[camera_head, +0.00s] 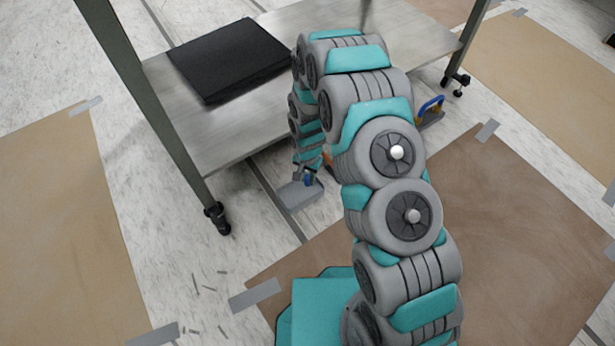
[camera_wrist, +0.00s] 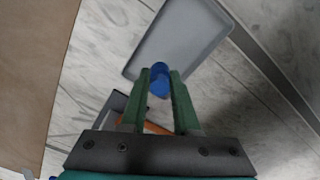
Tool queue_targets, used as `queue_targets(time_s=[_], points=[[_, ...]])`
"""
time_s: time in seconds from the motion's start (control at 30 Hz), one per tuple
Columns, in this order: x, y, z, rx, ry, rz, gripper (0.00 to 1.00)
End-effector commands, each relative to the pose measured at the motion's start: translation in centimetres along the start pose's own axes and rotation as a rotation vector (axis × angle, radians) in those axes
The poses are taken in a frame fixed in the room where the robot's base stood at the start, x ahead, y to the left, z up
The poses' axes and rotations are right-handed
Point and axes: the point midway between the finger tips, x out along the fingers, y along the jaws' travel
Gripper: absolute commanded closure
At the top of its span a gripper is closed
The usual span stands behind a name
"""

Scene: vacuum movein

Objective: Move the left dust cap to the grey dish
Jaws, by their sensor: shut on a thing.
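A blue dust cap (camera_wrist: 160,88) is between the green fingertips of my gripper (camera_wrist: 160,78) in the wrist view. My gripper is shut on it. The grey dish (camera_wrist: 190,28) is a shallow rectangular tray on the floor, just beyond the fingertips; the cap overlaps its near edge in the picture. I cannot tell the height of the cap above it. In the head view the dish (camera_head: 297,196) shows beside the low end of my arm, with the blue cap (camera_head: 308,181) over its far side. My arm hides part of this area.
A metal table (camera_head: 225,135) with a black flat panel (camera_head: 228,58) stands over the work area on castered legs. An orange piece (camera_wrist: 157,128) and a dark grey item (camera_wrist: 118,104) lie near the fingers. A blue-handled object (camera_head: 431,105) sits right of my arm. Brown sheets (camera_head: 510,230) cover some floor.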

Motion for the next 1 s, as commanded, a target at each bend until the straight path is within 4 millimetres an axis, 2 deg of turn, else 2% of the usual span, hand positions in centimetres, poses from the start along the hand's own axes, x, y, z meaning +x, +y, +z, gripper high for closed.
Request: queue_targets(time_s=[1.0], points=[[1.2,0.0,0.0,0.001,0.000,0.000,1.00]])
